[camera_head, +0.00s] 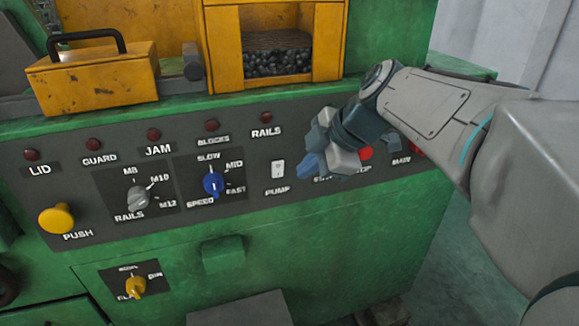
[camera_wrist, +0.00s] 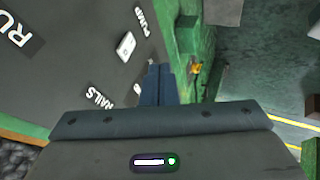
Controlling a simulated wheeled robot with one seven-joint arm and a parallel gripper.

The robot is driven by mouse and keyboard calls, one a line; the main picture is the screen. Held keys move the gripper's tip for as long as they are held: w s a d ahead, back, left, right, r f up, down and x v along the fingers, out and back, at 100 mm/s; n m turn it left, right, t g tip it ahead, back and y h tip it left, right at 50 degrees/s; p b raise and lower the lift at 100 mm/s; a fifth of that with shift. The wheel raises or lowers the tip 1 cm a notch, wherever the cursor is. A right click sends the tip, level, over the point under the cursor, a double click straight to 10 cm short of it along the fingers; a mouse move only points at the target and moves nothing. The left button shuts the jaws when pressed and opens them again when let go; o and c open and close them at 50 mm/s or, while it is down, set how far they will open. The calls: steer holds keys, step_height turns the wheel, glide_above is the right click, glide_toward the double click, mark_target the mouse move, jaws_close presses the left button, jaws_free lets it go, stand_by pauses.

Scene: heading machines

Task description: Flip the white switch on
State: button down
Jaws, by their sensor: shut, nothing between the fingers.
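The white switch (camera_head: 278,169) is a small rocker on the dark control panel (camera_head: 110,227), above the label PUMP. In the wrist view the switch (camera_wrist: 126,46) shows at upper left, close to the PUMP label. My gripper (camera_head: 312,164) is just right of the switch in the head view, its blue fingers shut and empty. In the wrist view my gripper (camera_wrist: 156,82) is below and right of the switch, apart from it. I cannot tell how far the fingertips are from the panel. My gripper partly hides the labels and controls right of PUMP.
A blue knob (camera_head: 213,184) and a grey knob (camera_head: 138,197) sit left of the switch. A red button (camera_head: 366,153) is right of my gripper. A yellow push button (camera_head: 56,218) is at far left. A green block (camera_head: 222,254) sticks out below the panel.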

steer(key=v, duration=0.4)
steer(key=shift+s+f, duration=0.2)
steer(key=s+d+f+m+h+p, duration=0.2)
steer(key=s+m+p, duration=0.4)
steer(key=m, duration=0.4)
steer(key=s+d+f+m+g+h+p, duration=0.1)
steer(key=s+d+m+h+p, duration=0.3)
steer(key=m, duration=0.6)
steer(key=s+d+f+p, duration=0.1)
steer(key=s+p, duration=0.1)
steer(key=p, duration=0.1)
steer(key=shift+s+d+f+g, duration=0.2)
steer(key=shift+s+f+g, duration=0.05)
steer(key=shift+g, duration=0.05)
steer(key=shift+d+m, duration=0.15)
steer(key=shift+m, duration=0.15)
